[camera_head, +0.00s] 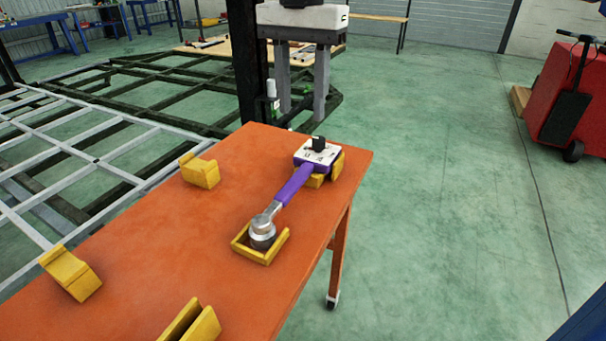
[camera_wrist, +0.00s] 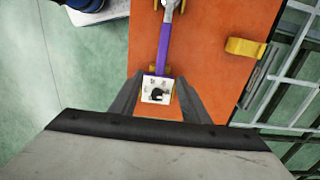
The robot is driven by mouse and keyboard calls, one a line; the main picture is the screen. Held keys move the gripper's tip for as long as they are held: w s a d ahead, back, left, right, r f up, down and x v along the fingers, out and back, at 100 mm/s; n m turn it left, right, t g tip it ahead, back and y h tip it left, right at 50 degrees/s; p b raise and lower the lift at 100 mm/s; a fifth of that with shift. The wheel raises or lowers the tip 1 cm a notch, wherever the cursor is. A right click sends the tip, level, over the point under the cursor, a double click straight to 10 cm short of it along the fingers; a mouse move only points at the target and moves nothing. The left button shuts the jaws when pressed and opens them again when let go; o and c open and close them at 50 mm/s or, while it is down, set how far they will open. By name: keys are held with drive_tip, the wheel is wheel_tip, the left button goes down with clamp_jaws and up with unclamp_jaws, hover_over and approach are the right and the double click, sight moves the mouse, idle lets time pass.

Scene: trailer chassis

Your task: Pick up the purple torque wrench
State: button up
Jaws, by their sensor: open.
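The purple torque wrench (camera_head: 295,184) rests on the orange table (camera_head: 200,255), with its silver ratchet head in the nearer yellow holder (camera_head: 275,253). Its white end block with a black knob rests on a farther yellow holder. The wrench also shows in the wrist view (camera_wrist: 163,45). My gripper (camera_head: 302,115) points down, open and empty, above and beyond the white block in the head view. In the wrist view its fingers (camera_wrist: 160,80) appear on either side of the white block. Whether they are level with it cannot be told.
Other yellow holders (camera_head: 199,171) stand on the table to the left and front. A metal trailer frame (camera_head: 85,140) lies left of and beyond the table. A red cart (camera_head: 567,100) stands at the far right. The green floor (camera_head: 450,200) right of the table is clear.

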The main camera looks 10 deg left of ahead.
hover_over(301, 171)
drive_tip(key=f, duration=1)
drive_tip(key=shift+s+d+f, duration=0.2)
drive_tip(key=shift+s+f, duration=0.1)
drive_tip(key=shift+s, duration=0.05)
drive_tip(key=shift+w+a+f, duration=0.1)
drive_tip(key=shift+w+f, duration=0.1)
drive_tip(key=shift+f, duration=1.2)
drive_tip(key=shift+w+f, duration=0.15)
drive_tip(key=shift+f, duration=1.2)
clamp_jaws()
